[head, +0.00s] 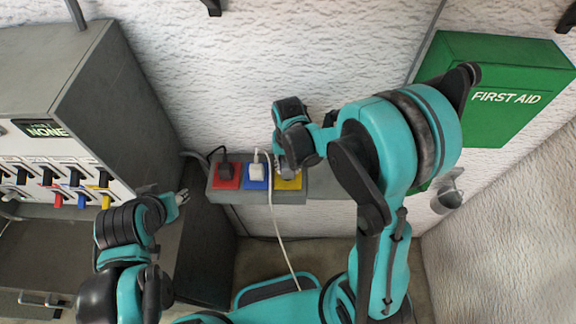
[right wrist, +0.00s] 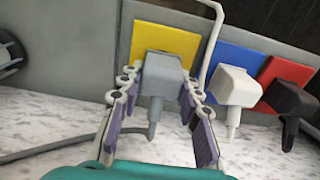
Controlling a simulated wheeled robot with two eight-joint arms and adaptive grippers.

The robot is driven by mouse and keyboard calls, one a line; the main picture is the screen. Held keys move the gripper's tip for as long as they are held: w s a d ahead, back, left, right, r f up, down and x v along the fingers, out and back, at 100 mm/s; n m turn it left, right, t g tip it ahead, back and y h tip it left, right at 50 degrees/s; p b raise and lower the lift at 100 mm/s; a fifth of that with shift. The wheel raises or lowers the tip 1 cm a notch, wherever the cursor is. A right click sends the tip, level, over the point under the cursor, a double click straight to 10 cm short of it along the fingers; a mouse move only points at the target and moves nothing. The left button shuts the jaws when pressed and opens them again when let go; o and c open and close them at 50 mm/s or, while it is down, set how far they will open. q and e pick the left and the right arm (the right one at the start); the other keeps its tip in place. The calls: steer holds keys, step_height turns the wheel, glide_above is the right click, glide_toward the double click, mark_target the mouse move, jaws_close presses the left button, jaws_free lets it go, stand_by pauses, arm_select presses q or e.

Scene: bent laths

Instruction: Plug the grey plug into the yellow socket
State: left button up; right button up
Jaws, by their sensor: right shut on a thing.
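The grey plug (right wrist: 165,72) is between the fingers of my right gripper (right wrist: 158,84) in the right wrist view, its cable end toward the camera. It stands right in front of the yellow socket (right wrist: 185,42) and overlaps its plate. I cannot tell how far its pins are in. In the head view my right gripper (head: 283,163) is at the yellow socket (head: 290,184), at the right end of the socket strip, and hides the plug. My left gripper (head: 181,197) is apart from the strip, near the grey cabinet; its finger gap is too small to judge.
A white plug (head: 258,170) sits in the blue socket beside the yellow one, its white cable hanging down. A black plug (head: 226,171) sits in the red socket. A grey cabinet (head: 110,110) stands left; a green first aid box (head: 500,80) hangs right.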

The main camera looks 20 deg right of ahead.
steer(key=shift+f+b, duration=0.6)
steer(key=shift+f, duration=0.05)
steer(key=o, duration=1.2)
steer(key=shift+c, duration=0.2)
steer(key=shift+r, duration=0.1)
step_height(320, 180, up, 12)
